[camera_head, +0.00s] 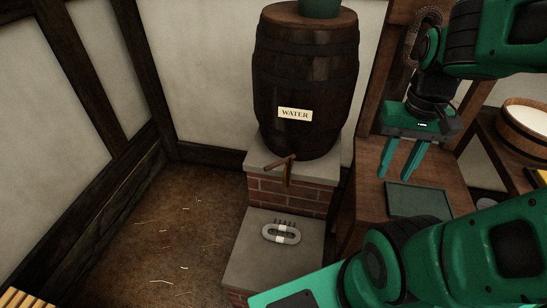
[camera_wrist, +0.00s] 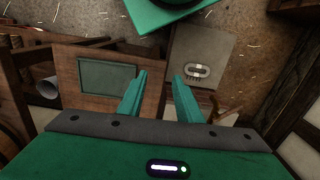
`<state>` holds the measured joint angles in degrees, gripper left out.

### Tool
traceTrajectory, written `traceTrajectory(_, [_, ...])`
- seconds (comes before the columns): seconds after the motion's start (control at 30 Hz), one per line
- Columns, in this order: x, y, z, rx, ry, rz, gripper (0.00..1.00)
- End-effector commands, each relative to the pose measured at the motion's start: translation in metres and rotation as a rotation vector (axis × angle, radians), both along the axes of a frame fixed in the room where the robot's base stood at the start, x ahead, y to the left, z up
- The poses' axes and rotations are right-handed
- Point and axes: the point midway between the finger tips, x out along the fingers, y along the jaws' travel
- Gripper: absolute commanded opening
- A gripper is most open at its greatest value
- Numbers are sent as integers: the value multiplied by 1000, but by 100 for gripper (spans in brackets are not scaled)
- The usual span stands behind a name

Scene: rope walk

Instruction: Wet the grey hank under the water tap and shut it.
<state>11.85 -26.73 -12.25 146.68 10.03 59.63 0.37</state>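The grey hank (camera_head: 281,233), a flat loop with a pale band around its middle, lies on the stone slab below the water tap (camera_head: 287,172). It also shows in the wrist view (camera_wrist: 197,70). The tap juts from the base of a dark barrel (camera_head: 307,80) labelled WATER and has a wooden handle. No running water shows, but the spout is small in view. My gripper (camera_head: 397,176) is open and empty, above the wooden bench to the right of the tap. In the wrist view its two fingers (camera_wrist: 160,76) stand apart with nothing between them.
The slab (camera_head: 250,258) has dark drain slots behind the hank. A brick plinth (camera_head: 285,193) carries the barrel. A dark green square plate (camera_head: 418,200) lies on the bench (camera_head: 440,182). A wooden tub (camera_head: 528,125) stands at the right.

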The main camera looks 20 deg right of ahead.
Motion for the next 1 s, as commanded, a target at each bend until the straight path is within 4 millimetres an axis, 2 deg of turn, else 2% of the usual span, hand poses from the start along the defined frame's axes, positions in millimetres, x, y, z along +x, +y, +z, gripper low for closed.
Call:
traceTrajectory(0.2, [-8, 0, 6, -5, -12, -13, 32])
traceTrajectory(0.33, [16, -4, 8, -29, -3, -69, 32])
traceTrajectory(0.47, [56, 0, 9, -65, 3, -171, 32])
traceTrajectory(0.67, [128, 26, 0, -99, -8, -343, 32])
traceTrajectory(0.87, [196, 70, -21, -96, -22, -512, 32])
traceTrajectory(1.0, [236, 109, -41, -75, -25, -628, 32])
